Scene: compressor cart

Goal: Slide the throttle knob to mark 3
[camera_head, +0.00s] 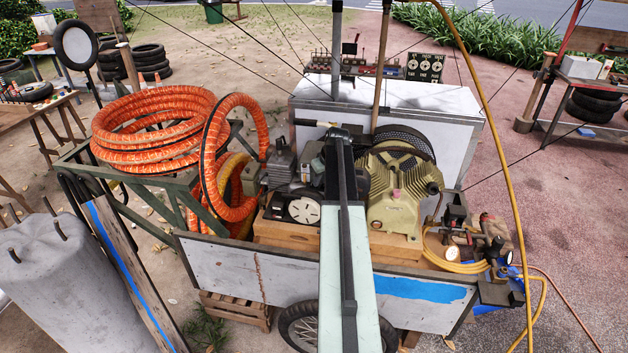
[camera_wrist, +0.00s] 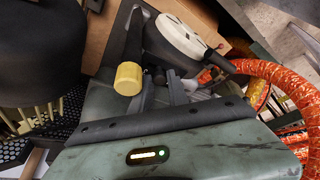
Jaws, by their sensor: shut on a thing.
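My gripper (camera_wrist: 161,88) shows in the wrist view as two dark fingers, shut on a small dark knob (camera_wrist: 158,75) between them. I take this to be the throttle knob; its lower part is hidden by the fingers. A grey plate with a dark slot (camera_wrist: 134,32) lies beyond it. A yellow cylinder (camera_wrist: 129,79) stands just left of the fingers. No scale marks can be read, so I cannot tell the knob's position. In the head view my arm reaches over the cart, and the knob and fingertips cannot be made out.
A pale round disc (camera_wrist: 182,34) lies close beyond the fingers. The cart (camera_head: 225,268) carries a beige compressor (camera_head: 400,187) right of my arm. Orange hose coils (camera_head: 150,130) stand at left. A yellow hose (camera_head: 497,130) hangs at right, and thin dark cables cross overhead.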

